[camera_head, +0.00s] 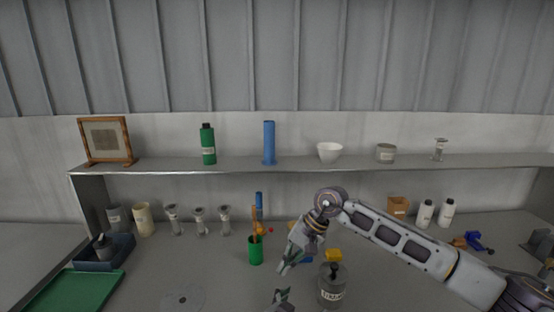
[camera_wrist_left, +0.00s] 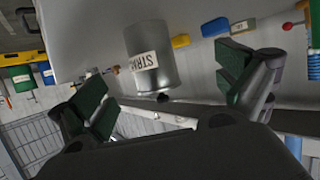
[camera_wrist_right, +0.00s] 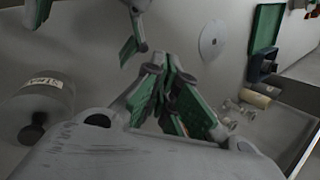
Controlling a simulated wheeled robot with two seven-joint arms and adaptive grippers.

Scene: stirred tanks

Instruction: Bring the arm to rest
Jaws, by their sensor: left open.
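My right arm (camera_head: 405,240) reaches in from the right in the head view. Its gripper (camera_head: 288,264) points down over the table, its fingers together with nothing seen between them; it also shows in the right wrist view (camera_wrist_right: 172,75). Part of my left gripper (camera_head: 282,298) shows at the bottom edge of the head view. In the left wrist view its green-padded fingers (camera_wrist_left: 162,84) stand wide apart. A labelled tank (camera_wrist_left: 150,65) shows beyond the open left fingers, apparently not gripped.
A green cup with tools (camera_head: 255,251) stands behind the grippers. A pale disc (camera_head: 183,299), a blue tray (camera_head: 103,256) and a green mat (camera_head: 85,292) lie left. Bottles (camera_head: 446,213) stand at back right. A shelf (camera_head: 290,163) crosses the back. The table's left middle is clear.

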